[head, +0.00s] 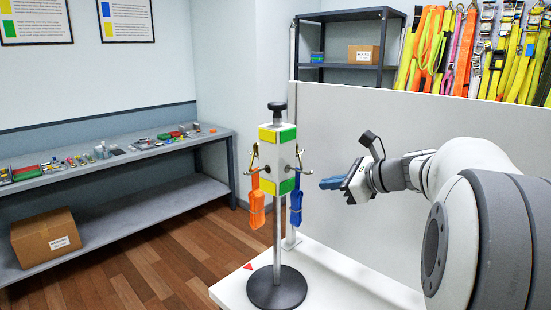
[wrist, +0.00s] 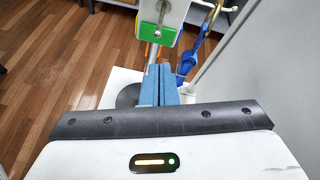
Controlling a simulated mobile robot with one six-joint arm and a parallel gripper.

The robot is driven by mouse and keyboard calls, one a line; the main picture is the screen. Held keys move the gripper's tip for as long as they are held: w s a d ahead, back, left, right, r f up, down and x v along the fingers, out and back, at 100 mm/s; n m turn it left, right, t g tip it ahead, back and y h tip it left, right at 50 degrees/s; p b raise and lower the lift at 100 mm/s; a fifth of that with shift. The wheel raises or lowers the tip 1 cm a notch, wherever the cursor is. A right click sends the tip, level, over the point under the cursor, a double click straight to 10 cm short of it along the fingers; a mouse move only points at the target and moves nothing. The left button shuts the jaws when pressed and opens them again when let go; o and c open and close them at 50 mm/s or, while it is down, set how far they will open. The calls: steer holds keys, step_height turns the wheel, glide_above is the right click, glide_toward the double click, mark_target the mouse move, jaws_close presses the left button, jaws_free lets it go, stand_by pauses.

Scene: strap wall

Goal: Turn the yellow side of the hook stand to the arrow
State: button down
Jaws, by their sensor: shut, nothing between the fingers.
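The hook stand (head: 277,157) stands upright on a round black base (head: 277,290), with a white block and black knob on a pole. An orange strap (head: 257,208) hangs from the left hook and a blue strap (head: 296,205) from the right one. The red arrow (head: 247,266) lies on the white tabletop, left of the base. My gripper (head: 323,184), with blue fingers, is shut and empty, right of the block and apart from it.
A pale panel (head: 350,130) rises behind the stand and my arm. A long grey bench (head: 110,160) with small items stands at the left, a cardboard box (head: 45,238) on its lower shelf. In the wrist view, the block's green patch (wrist: 156,33) is beyond my fingers.

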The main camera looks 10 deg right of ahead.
steer(key=w+d+r+m+t, duration=0.3)
steer(key=d+r+m, duration=0.15)
steer(key=d, duration=0.25)
steer(key=p+x, duration=0.1)
steer(key=x, duration=1.3)
steer(key=shift+w+t+p, duration=0.3)
steer(key=shift+p, duration=0.1)
steer(key=shift+r+m, duration=0.15)
steer(key=shift+m, duration=0.1)
